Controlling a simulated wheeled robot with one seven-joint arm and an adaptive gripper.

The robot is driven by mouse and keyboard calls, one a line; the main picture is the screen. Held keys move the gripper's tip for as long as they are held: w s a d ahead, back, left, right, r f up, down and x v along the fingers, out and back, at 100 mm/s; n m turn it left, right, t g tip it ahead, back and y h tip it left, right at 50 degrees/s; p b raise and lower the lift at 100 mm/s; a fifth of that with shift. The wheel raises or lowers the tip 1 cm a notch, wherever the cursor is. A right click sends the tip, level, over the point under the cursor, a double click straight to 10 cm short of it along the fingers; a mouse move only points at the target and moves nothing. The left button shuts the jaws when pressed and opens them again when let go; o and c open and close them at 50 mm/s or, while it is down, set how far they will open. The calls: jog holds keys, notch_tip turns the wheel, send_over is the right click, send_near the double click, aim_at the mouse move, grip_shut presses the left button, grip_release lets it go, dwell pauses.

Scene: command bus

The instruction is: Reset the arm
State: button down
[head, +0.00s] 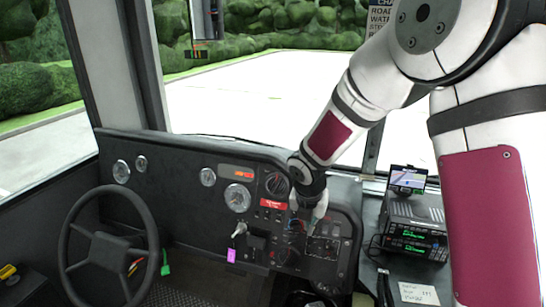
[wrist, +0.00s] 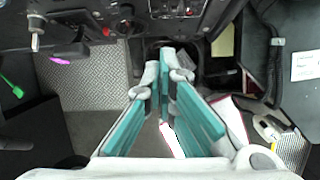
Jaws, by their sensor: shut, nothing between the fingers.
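My arm reaches down from the upper right in the head view. My gripper (head: 308,212) is in front of the right part of the black dashboard (head: 165,165), close to a panel of switches and knobs (head: 325,246). I cannot tell from the head view whether it touches the panel. In the wrist view my gripper (wrist: 166,58) shows its teal finger pads converging at the tips. The fingers are shut and nothing is held between them. Part of the panel is hidden behind the gripper.
A steering wheel (head: 68,248) stands at the left. A key with a pink tag (head: 231,255) hangs from the dashboard, and a green tag (head: 165,262) hangs left of it. A radio unit (head: 415,240) and a small screen (head: 407,179) sit at the right. A windshield pillar (head: 105,65) rises at left.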

jog(key=s+d+r+m, duration=0.3)
jog(key=s+r+m, duration=0.3)
jog(key=r+m, duration=0.15)
jog(key=s+d+r+m, duration=0.2)
jog(key=s+r+m, duration=0.4)
jog(key=r, duration=0.2)
jog(key=s+r+m, duration=0.2)
jog(key=s+m, duration=0.6)
jog(key=s, duration=0.1)
jog(key=s+r+m+t+y, duration=0.1)
jog(key=s+r+m, duration=0.1)
jog(key=s+m, duration=0.7)
jog(key=shift+s+r, duration=0.4)
jog(key=shift+s, duration=0.35)
